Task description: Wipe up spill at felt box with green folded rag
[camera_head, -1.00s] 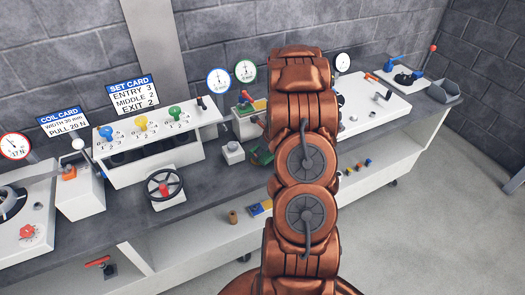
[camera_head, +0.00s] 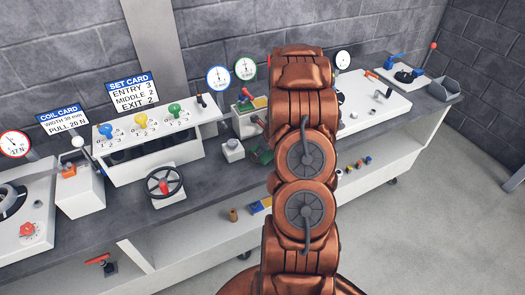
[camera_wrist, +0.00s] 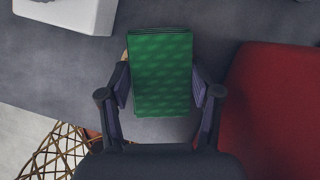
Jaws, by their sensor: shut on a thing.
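The green folded rag (camera_wrist: 161,72) is a flat rectangular pad in the wrist view. My gripper (camera_wrist: 162,92) is shut on it, with one finger at each side edge. The rag is over the dark grey bench top (camera_wrist: 75,65); I cannot tell whether it touches it. In the head view a small green patch, likely the rag (camera_head: 262,155), shows just left of my arm, which hides most of the gripper area. A box with red and green on top (camera_head: 248,118), possibly the felt box, stands behind it. I cannot make out a spill.
A small grey-white block with a knob (camera_head: 232,150) stands left of the green patch. A handwheel unit (camera_head: 165,188) is further left. In the wrist view, a large dark red surface (camera_wrist: 275,115) is close on the right and a wire mesh (camera_wrist: 55,150) at lower left.

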